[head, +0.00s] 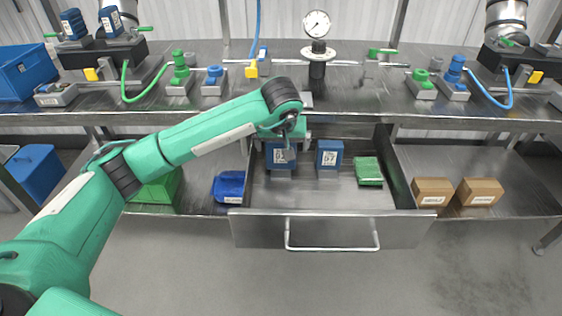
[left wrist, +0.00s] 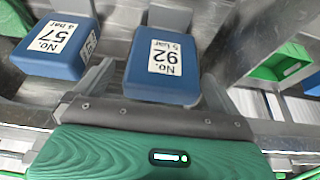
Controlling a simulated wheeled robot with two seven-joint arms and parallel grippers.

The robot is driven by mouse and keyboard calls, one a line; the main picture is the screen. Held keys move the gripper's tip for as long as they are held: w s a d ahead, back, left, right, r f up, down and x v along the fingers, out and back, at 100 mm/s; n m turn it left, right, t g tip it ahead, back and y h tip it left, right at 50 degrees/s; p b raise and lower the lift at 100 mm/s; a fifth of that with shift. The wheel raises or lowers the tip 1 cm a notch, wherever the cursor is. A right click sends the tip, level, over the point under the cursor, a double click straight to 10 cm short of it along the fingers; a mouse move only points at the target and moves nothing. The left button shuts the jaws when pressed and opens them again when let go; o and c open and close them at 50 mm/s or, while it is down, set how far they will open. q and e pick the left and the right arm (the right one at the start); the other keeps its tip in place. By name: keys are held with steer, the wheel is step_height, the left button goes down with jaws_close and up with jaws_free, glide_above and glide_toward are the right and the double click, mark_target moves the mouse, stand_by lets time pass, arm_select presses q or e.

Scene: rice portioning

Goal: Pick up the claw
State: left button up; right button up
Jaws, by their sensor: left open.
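I cannot make out anything that is clearly a claw. My left gripper (head: 285,150) reaches down into the open drawer (head: 330,232) from above. It is open, and a blue block (head: 280,160) marked No. 92 in the left wrist view (left wrist: 165,63) lies between its fingers (left wrist: 157,75). I cannot tell whether the fingers touch it. A second blue block (head: 330,153), marked No. 57 in the left wrist view (left wrist: 57,47), stands beside it. My right gripper is not in view.
Two cardboard boxes (head: 433,192) sit on the lower shelf right of the drawer. A blue bin (head: 229,187) and a green bin (head: 158,192) are left of it. The upper shelf (head: 340,95) above holds valves, hoses and a gauge (head: 316,24). Mid-drawer floor is clear.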

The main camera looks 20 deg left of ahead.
mark_target(280, 170)
arm_select(q)
steer(key=x, duration=0.3)
steer(key=shift+s+a+f, duration=0.1)
steer(key=shift+a+f, duration=0.05)
steer(key=shift+f, duration=0.15)
steer(key=c, duration=1.4)
steer(key=shift+r, duration=0.2)
steer(key=shift+c, duration=0.4)
